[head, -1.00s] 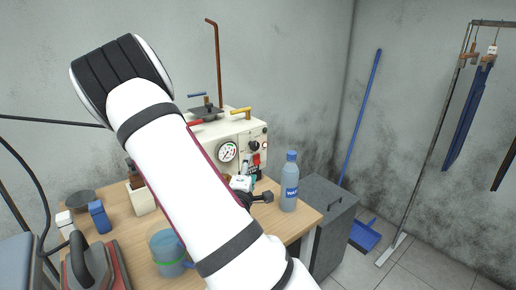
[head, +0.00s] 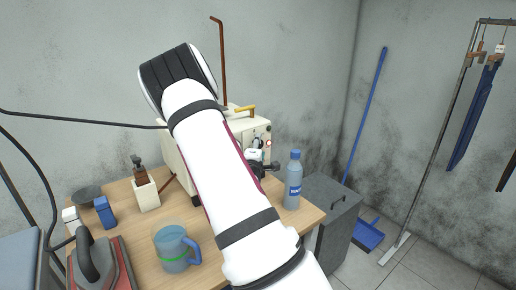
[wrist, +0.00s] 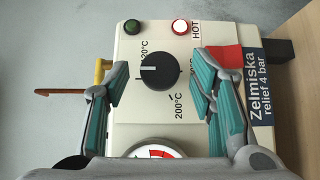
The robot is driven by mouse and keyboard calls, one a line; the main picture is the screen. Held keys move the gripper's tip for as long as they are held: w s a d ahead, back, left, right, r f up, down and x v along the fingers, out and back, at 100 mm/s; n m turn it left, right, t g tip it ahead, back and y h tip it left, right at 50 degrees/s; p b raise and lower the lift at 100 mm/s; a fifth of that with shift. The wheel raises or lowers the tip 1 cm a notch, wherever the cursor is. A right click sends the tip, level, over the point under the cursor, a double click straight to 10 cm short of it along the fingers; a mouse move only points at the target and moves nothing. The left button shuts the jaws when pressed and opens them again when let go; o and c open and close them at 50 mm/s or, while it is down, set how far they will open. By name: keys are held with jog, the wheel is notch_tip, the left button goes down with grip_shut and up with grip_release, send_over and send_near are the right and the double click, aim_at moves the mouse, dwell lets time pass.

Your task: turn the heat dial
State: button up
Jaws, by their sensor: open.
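The heat dial (wrist: 160,72) is a round black knob with a white pointer line, on the cream front panel of a steam unit (wrist: 130,125). Its scale carries 120°C and 200°C marks; the pointer line lies nearer the 120°C side. My gripper (wrist: 161,82) is open, with one teal-padded finger left of the dial and one right of it in the wrist view. Gaps show between both pads and the knob, so neither appears to touch it. In the head view my arm covers much of the unit, and I cannot make out the dial clearly.
A green button (wrist: 132,26) and a red lamp marked HOT (wrist: 180,27) sit beyond the dial. A pressure gauge (wrist: 156,150) is near my gripper's base. A water bottle (head: 293,182), blue mug (head: 175,248) and iron (head: 98,265) stand on the wooden table.

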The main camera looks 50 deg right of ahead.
jog(key=c, duration=1.1)
jog(key=shift+r+p, duration=0.1)
jog(key=shift+p, duration=0.2)
